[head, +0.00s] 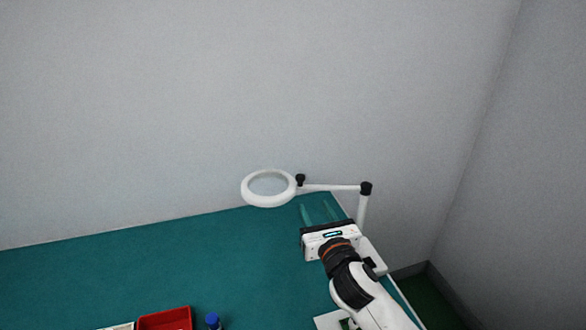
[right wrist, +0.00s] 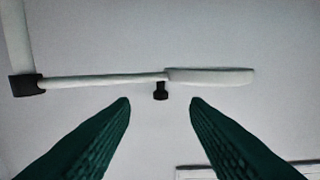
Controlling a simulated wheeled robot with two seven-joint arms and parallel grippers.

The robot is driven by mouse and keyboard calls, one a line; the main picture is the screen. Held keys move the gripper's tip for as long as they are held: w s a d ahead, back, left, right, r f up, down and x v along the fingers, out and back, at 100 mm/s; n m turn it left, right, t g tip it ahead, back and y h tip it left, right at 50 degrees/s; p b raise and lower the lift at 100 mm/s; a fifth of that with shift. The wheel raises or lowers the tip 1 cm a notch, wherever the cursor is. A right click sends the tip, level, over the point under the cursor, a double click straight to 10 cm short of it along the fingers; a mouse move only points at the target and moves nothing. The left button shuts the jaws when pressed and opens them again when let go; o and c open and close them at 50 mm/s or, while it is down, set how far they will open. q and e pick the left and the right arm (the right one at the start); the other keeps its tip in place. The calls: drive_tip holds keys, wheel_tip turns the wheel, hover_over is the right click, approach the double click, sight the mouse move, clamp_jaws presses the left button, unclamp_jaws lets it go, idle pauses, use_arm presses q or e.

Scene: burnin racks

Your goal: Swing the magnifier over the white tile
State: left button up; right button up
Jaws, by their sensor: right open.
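The magnifier (head: 246,194) is a white ring with a clear lens on a thin white arm, which joins a post at a black joint (head: 366,188). A black knob (head: 300,178) sits where the ring meets the arm. The ring hangs over the far edge of the table. My right gripper (head: 318,208) is open and empty, just in front of the magnifier arm. In the right wrist view the magnifier (right wrist: 210,76) appears edge-on beyond my open fingers (right wrist: 159,101), with the knob (right wrist: 160,90) between the fingertips. My left gripper is out of view.
The teal table top (head: 130,260) is mostly clear at left and centre. A red bin (head: 166,319) and a blue-capped bottle (head: 212,321) stand at the front edge of the view. A white flat piece (head: 328,321) lies partly hidden by my right arm. Walls close in behind and right.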

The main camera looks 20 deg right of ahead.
sight(301, 181)
drive_tip(key=w, duration=0.2)
drive_tip(key=w+p, duration=0.1)
drive_tip(key=w, duration=0.1)
drive_tip(key=w+r, duration=0.1)
drive_tip(key=w, duration=0.4)
drive_tip(key=shift+w+f+p, duration=0.15)
drive_tip(key=shift+p, duration=0.25)
drive_tip(key=shift+w, duration=1.3)
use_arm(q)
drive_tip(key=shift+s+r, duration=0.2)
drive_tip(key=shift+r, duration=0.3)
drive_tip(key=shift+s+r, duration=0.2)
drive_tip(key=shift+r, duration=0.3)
use_arm(e)
clamp_jaws()
